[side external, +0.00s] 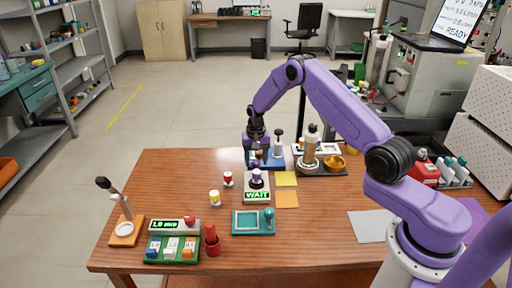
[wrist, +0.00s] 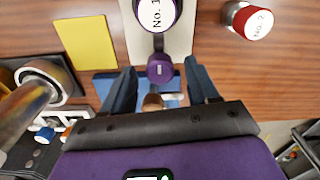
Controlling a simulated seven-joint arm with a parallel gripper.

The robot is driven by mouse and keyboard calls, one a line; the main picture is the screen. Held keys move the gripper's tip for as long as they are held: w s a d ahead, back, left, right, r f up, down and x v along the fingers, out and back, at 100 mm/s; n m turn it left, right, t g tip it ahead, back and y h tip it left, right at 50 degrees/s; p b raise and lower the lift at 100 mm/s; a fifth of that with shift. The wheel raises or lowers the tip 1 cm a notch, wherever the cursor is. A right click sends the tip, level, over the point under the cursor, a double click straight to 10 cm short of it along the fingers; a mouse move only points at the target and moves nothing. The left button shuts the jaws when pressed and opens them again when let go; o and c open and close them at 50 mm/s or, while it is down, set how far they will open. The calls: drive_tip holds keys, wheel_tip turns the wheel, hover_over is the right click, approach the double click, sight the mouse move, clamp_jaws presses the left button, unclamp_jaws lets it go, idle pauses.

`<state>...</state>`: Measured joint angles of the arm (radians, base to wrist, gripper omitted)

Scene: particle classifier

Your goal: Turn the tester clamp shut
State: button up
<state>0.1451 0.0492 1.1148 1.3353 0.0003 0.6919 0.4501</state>
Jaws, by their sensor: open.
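The tester (side external: 257,196) is a pale block with a green WAIT display on its front. My gripper (side external: 257,150) is open, behind the tester in the side view. In the wrist view its fingers (wrist: 160,82) stand either side of the knob, with gaps. I cannot tell whether the clamp is shut.
A blue stand (wrist: 107,84) lies below my fingers. A red-lidded jar (wrist: 250,20) and a yellow-lidded jar (side external: 214,198) stand nearby. Yellow (side external: 286,178) and orange (side external: 287,199) pads lie right of the tester. A teal frame (side external: 253,222) is in front.

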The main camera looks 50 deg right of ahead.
sight(256, 162)
wheel_tip(256, 162, up, 17)
idle(0.4)
drive_tip(key=shift+r, duration=0.1)
drive_tip(key=s+a+r+n, duration=0.3)
drive_tip(key=s+a+n, duration=0.2)
drive_tip(key=s+a, duration=0.35)
drive_tip(key=s+a+r+n, duration=0.4)
drive_tip(key=s+a, duration=0.3)
drive_tip(key=a, duration=0.3)
drive_tip(key=s+d+n, duration=0.2)
drive_tip(key=s+n, duration=0.9)
drive_tip(key=s, duration=1.6)
drive_tip(key=shift+d+f, duration=0.15)
drive_tip(key=shift+f, duration=0.2)
